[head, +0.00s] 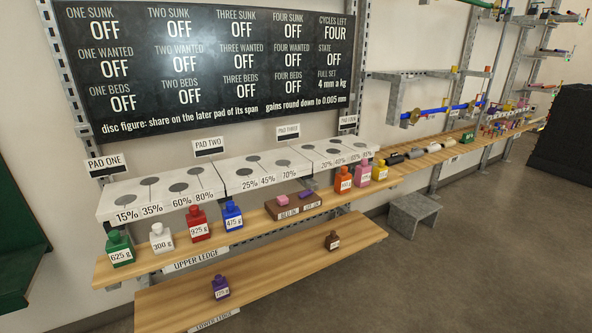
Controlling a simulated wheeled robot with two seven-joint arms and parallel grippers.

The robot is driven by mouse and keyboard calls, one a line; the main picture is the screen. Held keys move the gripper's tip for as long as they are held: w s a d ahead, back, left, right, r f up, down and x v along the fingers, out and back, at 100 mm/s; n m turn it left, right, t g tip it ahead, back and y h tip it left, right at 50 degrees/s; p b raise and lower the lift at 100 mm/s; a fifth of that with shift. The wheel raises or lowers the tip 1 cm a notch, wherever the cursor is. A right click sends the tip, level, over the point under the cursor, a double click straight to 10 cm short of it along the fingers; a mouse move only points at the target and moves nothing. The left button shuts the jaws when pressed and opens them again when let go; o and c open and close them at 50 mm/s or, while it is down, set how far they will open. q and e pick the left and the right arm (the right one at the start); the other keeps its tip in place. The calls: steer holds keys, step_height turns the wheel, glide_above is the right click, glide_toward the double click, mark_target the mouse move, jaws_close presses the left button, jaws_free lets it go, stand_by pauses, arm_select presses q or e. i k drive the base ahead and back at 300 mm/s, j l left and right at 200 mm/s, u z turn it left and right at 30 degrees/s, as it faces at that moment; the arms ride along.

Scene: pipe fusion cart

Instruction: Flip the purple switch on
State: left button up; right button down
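A small purple block, which looks like the purple switch (305,194), sits on top of a brown box (297,208) on the upper wooden ledge. A pink block (282,200) sits to its left on the same box. White labels are on the box's front; the left one seems to read BED IN and the right one is too small to read surely. I cannot tell the switch's position from this distance. Neither of my grippers is in view.
Weights stand on the upper ledge (150,263): green (119,248), white (161,239), red (197,224), blue (232,215), orange (344,179). A purple weight (220,288) stands on the lower ledge (275,273). A dark board (215,135) hangs above. A grey stool (413,212) stands right.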

mark_target(305, 194)
steer(key=i+l+u, duration=0.15)
steer(key=i, duration=1.05)
